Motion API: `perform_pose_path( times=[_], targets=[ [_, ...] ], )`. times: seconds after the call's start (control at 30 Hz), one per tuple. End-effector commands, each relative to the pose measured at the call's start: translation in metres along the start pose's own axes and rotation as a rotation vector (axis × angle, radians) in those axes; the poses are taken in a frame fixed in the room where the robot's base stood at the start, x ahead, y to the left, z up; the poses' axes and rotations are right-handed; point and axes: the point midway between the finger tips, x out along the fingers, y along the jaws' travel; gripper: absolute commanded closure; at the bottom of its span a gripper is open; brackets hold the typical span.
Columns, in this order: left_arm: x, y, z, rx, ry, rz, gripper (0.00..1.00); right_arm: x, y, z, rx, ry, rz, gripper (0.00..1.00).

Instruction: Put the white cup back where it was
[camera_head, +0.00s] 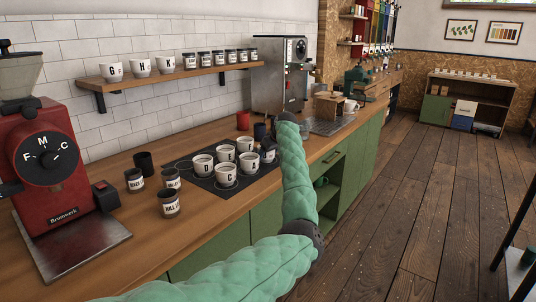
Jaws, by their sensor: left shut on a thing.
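Several white cups with dark letters stand on saucers on a black mat (193,179) on the wooden counter. One cup marked C (227,175) is at the front, and another marked A (249,163) is right of it. A white cup (268,156) at the mat's right edge is partly covered. My left arm reaches over the counter, and my left gripper (271,143) is at this cup, small and mostly hidden behind the arm. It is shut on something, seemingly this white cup. My right gripper is out of view.
A red grinder (48,190) stands at the left. Dark labelled jars (169,203) stand between it and the mat. A wall shelf (180,74) holds white cups and jars. A steel machine (280,75) stands behind my arm. The floor at right is mostly clear.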

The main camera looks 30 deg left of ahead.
Motion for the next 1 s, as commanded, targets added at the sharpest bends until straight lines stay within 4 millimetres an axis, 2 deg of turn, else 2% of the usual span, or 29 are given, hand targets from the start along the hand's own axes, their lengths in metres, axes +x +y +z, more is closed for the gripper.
perform_pose_path(
  times=[0.07, 0.1, 0.17, 0.2, 0.57, 0.77, 1.0],
  targets=[
    [0.001, 0.0, 0.0, 0.0, 0.0, 0.0, 0.64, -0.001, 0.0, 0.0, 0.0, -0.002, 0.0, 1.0],
    [0.001, 0.0, 0.001, 0.0, 0.0, 0.0, 0.23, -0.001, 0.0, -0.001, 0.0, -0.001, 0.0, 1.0],
    [0.001, 0.0, 0.001, 0.0, 0.0, 0.0, 0.12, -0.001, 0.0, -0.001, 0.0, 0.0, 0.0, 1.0],
    [0.001, 0.0, 0.001, 0.0, 0.0, 0.0, 0.09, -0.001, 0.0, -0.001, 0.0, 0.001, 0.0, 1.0],
    [-0.003, 0.0, 0.0, 0.0, 0.001, 0.0, 0.09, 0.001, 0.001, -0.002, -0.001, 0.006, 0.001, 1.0],
    [-0.03, 0.0, 0.0, -0.002, 0.001, 0.002, 0.09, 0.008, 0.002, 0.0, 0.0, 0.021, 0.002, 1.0],
    [-0.078, 0.001, -0.001, -0.001, 0.001, 0.002, 0.09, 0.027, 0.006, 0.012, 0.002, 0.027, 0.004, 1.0]
  ],
)
